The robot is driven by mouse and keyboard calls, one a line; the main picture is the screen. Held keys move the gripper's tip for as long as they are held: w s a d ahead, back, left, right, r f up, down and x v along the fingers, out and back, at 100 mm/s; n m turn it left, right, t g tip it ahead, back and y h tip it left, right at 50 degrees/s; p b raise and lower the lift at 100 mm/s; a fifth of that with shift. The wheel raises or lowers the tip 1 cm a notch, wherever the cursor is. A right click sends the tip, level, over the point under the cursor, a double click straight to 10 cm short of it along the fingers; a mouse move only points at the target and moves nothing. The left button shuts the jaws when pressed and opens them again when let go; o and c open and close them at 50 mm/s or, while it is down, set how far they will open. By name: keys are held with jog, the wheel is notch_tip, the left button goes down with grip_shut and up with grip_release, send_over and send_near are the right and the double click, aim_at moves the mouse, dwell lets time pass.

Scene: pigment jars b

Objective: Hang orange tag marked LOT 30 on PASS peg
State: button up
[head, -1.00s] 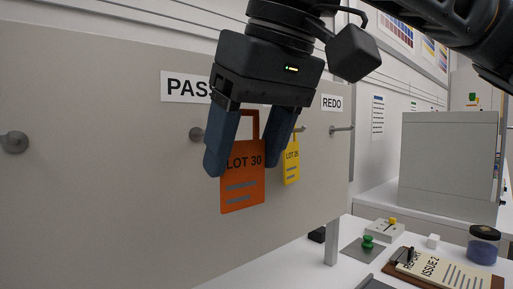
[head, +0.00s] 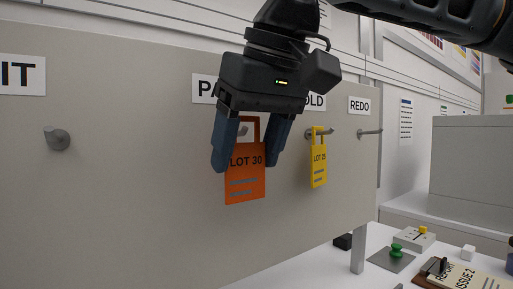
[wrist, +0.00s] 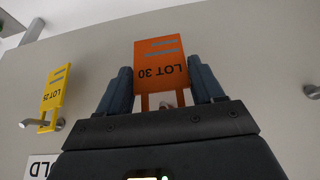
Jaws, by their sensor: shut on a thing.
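The orange LOT 30 tag (head: 246,188) hangs upright between the fingers of my gripper (head: 246,164), which is shut on it. In the wrist view the tag (wrist: 158,50) appears upside down between the fingers (wrist: 160,68). The PASS sign (head: 204,88) is partly hidden behind my gripper. The PASS peg (head: 243,130) shows through the opening of the tag's handle loop in the head view. The peg end also shows in the loop in the wrist view (wrist: 167,104). I cannot tell whether the loop is around the peg or just in front of it.
A yellow LOT 25 tag (head: 319,167) hangs on the peg to the right, under the HOLD sign (head: 316,102). The REDO peg (head: 370,132) and the far-left peg (head: 57,139) are empty.

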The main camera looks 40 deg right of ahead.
jog(key=shift+w, duration=0.95)
jog(key=shift+w+f, duration=0.45)
jog(key=shift+w, duration=0.2)
jog(key=o, duration=1.1)
jog(key=shift+c, duration=0.2)
jog(key=v, duration=0.7)
jog(key=shift+s+r, duration=0.15)
jog(key=shift+r, duration=0.25)
